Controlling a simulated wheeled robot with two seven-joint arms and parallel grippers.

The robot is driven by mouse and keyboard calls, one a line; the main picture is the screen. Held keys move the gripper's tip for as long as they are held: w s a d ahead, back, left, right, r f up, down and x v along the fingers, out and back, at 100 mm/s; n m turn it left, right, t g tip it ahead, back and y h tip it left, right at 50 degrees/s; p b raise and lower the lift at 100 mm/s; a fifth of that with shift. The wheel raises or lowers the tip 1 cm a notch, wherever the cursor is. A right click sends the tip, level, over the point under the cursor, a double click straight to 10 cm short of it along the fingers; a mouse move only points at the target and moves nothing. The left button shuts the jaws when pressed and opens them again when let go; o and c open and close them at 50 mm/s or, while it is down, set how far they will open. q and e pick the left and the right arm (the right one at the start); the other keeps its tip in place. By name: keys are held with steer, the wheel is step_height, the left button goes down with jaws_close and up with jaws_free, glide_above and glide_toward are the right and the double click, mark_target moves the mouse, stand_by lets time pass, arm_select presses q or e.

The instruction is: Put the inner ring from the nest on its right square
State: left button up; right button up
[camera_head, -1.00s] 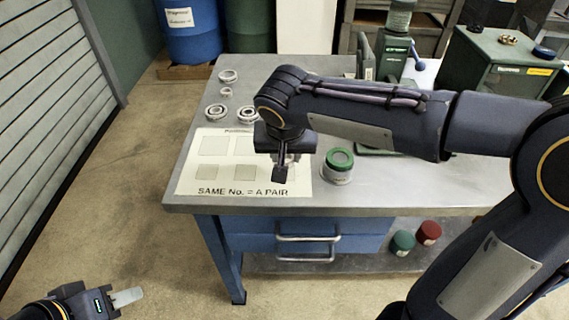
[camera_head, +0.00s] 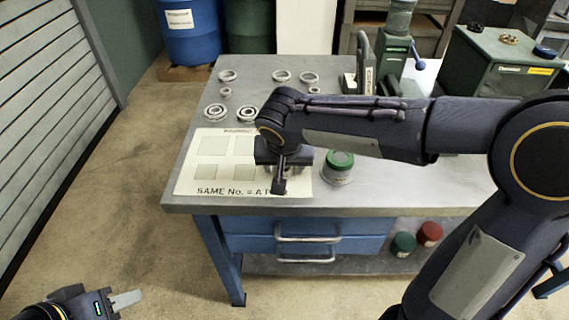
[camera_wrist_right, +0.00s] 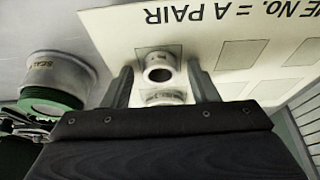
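My right gripper (camera_head: 279,188) points down over the right part of the printed mat (camera_head: 186,183) in the head view. In the right wrist view its fingers (camera_wrist_right: 160,72) are spread. A small pale metal ring (camera_wrist_right: 158,75) shows between them, with a gap on each side. This ring is over an outlined square (camera_wrist_right: 174,48) of the mat. A second pale ring-like part (camera_wrist_right: 163,97) with lettering lies behind it, partly hidden by the gripper body. I cannot tell which part is the nest. My left gripper (camera_head: 126,299) is at the bottom left, away from the table.
Several rings stand at the back; two bearings (camera_head: 215,112) (camera_head: 246,113) lie behind the mat. A green machine (camera_head: 395,60) is at the back right. Left mat squares (camera_head: 213,145) are bare.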

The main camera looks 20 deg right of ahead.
steer(key=shift+r, duration=0.4)
steer(key=p+v, duration=0.2)
steer(key=v, duration=1)
steer(key=s+d+f+y, duration=0.1)
steer(key=s+d+f, duration=0.2)
steer(key=s, duration=0.2)
steer(key=s+d+f+n+t+y, duration=0.1)
steer(key=s+d+f+y, duration=0.1)
steer(key=s, duration=0.4)
steer(key=s+d+f+y, duration=0.2)
steer(key=s+d+f, duration=0.2)
steer(key=s+f, duration=0.2)
steer(key=shift+f, duration=0.15)
steer(key=shift+s, duration=0.1)
step_height(320, 180, up, 8)
steer(key=p, duration=0.7)
steer(key=shift+f+n, duration=0.2)
steer(key=shift+n, duration=0.1)
